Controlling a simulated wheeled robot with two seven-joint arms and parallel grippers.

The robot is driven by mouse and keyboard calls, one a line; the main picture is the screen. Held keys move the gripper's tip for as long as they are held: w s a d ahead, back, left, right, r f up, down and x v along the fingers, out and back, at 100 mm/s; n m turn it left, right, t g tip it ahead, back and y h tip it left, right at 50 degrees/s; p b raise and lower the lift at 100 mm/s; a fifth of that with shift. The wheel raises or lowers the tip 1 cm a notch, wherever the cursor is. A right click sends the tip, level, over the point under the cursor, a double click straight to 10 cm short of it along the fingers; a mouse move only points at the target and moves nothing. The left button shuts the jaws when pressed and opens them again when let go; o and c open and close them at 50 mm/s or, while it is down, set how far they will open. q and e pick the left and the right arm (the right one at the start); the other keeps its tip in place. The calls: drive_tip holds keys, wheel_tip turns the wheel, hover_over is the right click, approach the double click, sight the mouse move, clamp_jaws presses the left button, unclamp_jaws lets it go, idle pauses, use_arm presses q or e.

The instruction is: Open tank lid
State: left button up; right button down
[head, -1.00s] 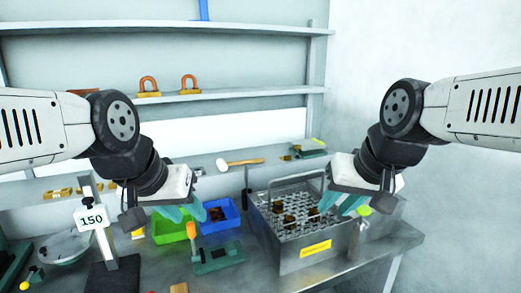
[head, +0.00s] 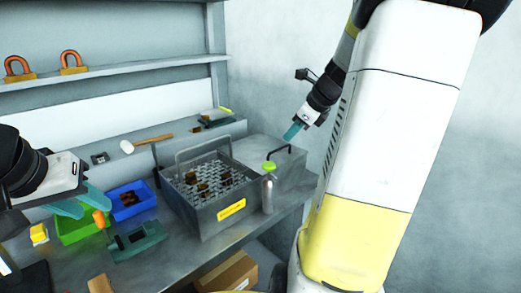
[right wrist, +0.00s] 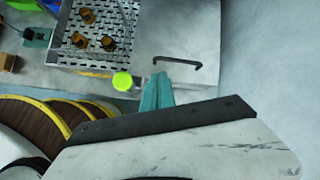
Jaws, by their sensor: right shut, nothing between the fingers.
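The tank (head: 262,163) is a grey metal box at the right end of the bench, and its flat lid (head: 247,150) is down. A black bar handle (head: 277,155) stands on the lid; it also shows in the right wrist view (right wrist: 178,62). My right gripper (head: 292,131) is shut and empty, just above and beyond the handle in the head view. In the right wrist view its teal fingertips (right wrist: 158,78) lie close to the handle's left end; I cannot tell if they touch. My left gripper (head: 88,205) is over the green bin; its jaw opening is unclear.
A mesh basket (head: 228,208) with brown parts and a raised handle stands left of the tank. A green-capped bottle (head: 269,190) stands at the tank's front. Green (head: 72,232) and blue (head: 148,208) bins and a teal fixture (head: 138,241) are further left.

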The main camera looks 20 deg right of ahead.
drive_tip(key=w+d+f+m, duration=0.1)
drive_tip(key=d+f+m, duration=0.1)
drive_tip(key=d+m, duration=0.25)
approach(280, 157)
drive_tip(key=shift+n, duration=0.25)
drive_tip(key=x, duration=0.5)
drive_tip(key=shift+f, duration=0.1)
